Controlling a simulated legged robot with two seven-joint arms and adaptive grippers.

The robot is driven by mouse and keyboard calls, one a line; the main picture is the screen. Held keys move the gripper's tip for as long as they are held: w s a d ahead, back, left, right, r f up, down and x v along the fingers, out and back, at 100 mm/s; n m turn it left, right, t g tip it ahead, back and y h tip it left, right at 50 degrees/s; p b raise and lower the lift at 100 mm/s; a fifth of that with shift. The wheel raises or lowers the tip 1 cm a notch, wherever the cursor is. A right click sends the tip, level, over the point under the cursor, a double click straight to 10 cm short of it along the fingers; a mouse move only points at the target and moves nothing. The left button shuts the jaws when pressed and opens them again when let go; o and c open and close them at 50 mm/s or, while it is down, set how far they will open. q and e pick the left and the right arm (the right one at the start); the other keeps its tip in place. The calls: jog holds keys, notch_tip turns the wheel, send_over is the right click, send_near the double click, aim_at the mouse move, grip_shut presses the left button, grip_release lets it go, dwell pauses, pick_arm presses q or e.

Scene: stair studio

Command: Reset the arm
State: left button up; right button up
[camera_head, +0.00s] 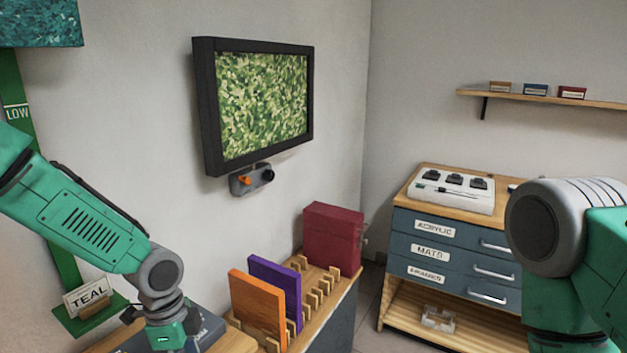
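My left arm (85,225) comes in from the left and bends down at a grey wrist joint. Its gripper end (166,332) is low at the bottom edge, over a dark flat item (205,328) on a wooden top. The fingers are mostly cut off or hidden, so I cannot tell whether they are open or shut. My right arm (600,250) shows at the right edge as a large grey joint and teal links. Its gripper is out of the picture.
A wooden rack (328,288) holds an orange board (257,308), a purple board (275,287) and a maroon box (333,238). A framed green panel (262,103) hangs on the wall. A drawer cabinet (440,236) with a white device (452,192) stands right.

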pick_arm(q)
jog(key=s+d+f+n+h+b, duration=0.1)
jog(key=s+d+f+n+b, duration=0.15)
jog(key=s+f, duration=0.45)
jog(key=s+d+f+n+b, duration=0.1)
jog(key=s+d+f+n, duration=0.1)
jog(key=s+f+n, duration=0.35)
jog(key=s+a+f+n+y+b, duration=0.1)
jog(key=s+a+f+n, duration=0.3)
jog(key=s, duration=0.3)
jog(key=s+a+f+n+t+y+b, duration=0.1)
jog(key=s+a+f+n, duration=0.3)
jog(key=s, duration=0.4)
jog(key=shift+s+a+f+b, duration=0.15)
jog(key=shift+f+b, duration=0.25)
jog(key=shift+b, duration=0.2)
pick_arm(e)
notch_tip(320, 180, down, 7)
jog(key=d, duration=0.1)
jog(key=shift+s, duration=0.15)
pick_arm(q)
jog(key=shift+a+f, duration=0.1)
jog(key=shift+a, duration=0.2)
pick_arm(e)
jog(key=shift+a, duration=0.15)
